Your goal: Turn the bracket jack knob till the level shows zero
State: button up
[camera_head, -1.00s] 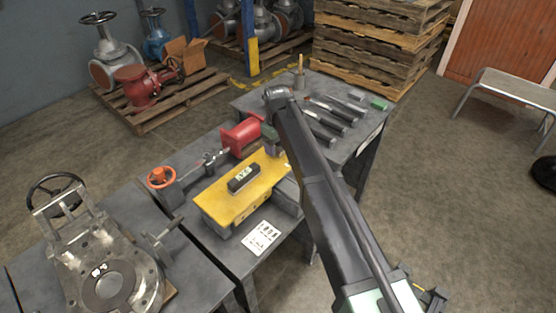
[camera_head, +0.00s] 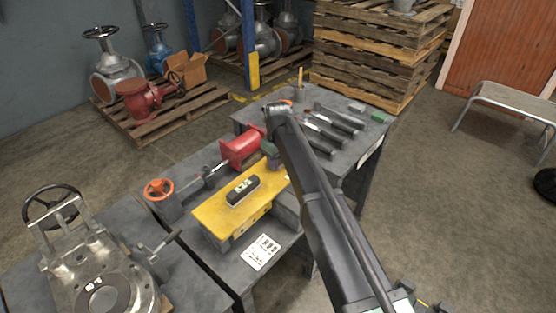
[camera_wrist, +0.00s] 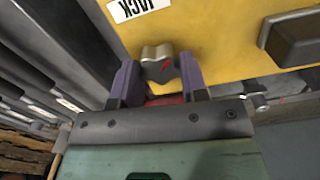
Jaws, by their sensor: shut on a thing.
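The yellow bracket (camera_head: 222,214) stands on the grey bench, with a dark level (camera_head: 243,190) on top. The level's reading is too small to make out. Below the label is the metal jack knob (camera_wrist: 157,55), which has a red mark. My gripper (camera_wrist: 158,76) has its two purple fingers on either side of the knob and is shut on it. In the head view my arm hides much of the grip.
A red cylinder (camera_head: 240,147) and an orange handwheel (camera_head: 158,188) are behind and left of the bracket. A printed sheet (camera_head: 261,252) lies in front. Several dark bars (camera_head: 325,130) lie on the far bench. A large valve (camera_head: 102,285) is at the lower left.

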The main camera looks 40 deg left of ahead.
jog(key=m, duration=0.4)
jog(key=shift+m, duration=2.7)
jog(key=shift+d, duration=0.1)
jog(key=o, duration=0.9)
